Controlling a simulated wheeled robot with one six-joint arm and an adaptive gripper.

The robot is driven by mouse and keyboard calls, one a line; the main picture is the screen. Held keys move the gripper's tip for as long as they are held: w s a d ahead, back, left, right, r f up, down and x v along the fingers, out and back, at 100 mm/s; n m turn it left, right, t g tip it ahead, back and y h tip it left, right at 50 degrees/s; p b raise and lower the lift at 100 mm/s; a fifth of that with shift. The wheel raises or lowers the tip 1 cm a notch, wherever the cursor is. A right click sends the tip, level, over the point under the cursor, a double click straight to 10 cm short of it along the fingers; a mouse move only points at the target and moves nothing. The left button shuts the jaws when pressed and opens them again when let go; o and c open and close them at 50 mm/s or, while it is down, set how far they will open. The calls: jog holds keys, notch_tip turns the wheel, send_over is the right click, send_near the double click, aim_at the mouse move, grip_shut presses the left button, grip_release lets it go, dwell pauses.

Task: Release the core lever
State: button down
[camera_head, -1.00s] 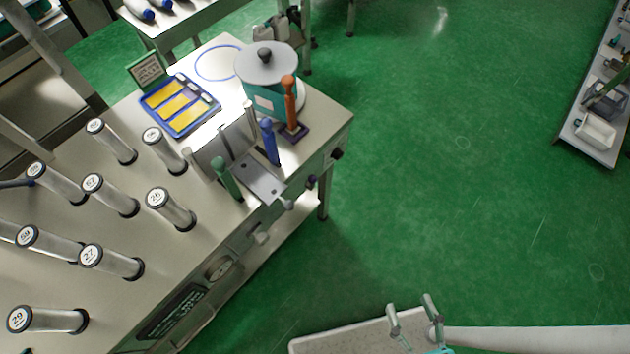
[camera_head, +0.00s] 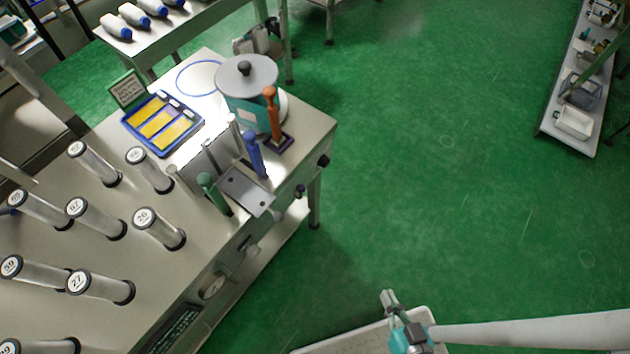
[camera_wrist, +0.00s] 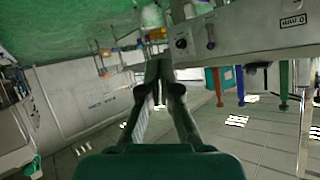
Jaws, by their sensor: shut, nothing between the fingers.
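Three upright lever handles stand on the applicator bench: a green one (camera_head: 213,194), a blue one (camera_head: 255,155) and an orange one (camera_head: 273,114). I cannot tell which of them is the core lever. They also show in the wrist view, upside down: green (camera_wrist: 283,85), blue (camera_wrist: 240,85), orange (camera_wrist: 217,85). A grey metal plate (camera_head: 246,191) lies between the green and blue handles. My gripper (camera_head: 388,296) is shut and empty, over the floor side, well apart from the bench and the levers. Its fingertips (camera_wrist: 162,72) meet in the wrist view.
A teal drum with grey lid (camera_head: 247,73) stands behind the orange handle. Several clear numbered tubes (camera_head: 158,228) stand on the bench's left. A blue tray with yellow cards (camera_head: 190,143) lies behind. Dark knobs (camera_head: 324,160) stick out from the bench front. The green floor (camera_head: 430,170) is clear.

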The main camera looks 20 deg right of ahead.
jog(key=w+a+f+m+g+y, duration=0.35)
jog(key=w+f+y, duration=0.25)
jog(key=w+f, duration=1)
jog(key=w+d+r+y, duration=0.2)
jog(key=w+r+y, duration=0.35)
jog(key=w, duration=0.55)
jog(key=w+d+r+n+g+y, duration=0.3)
jog(key=d+r, duration=0.4)
jog(key=r, duration=0.4)
jog(key=shift+w+d+n+y, duration=0.35)
jog(key=shift+w+n+y, duration=0.3)
jog(key=shift+w+y, duration=0.35)
jog(key=shift+a, duration=0.1)
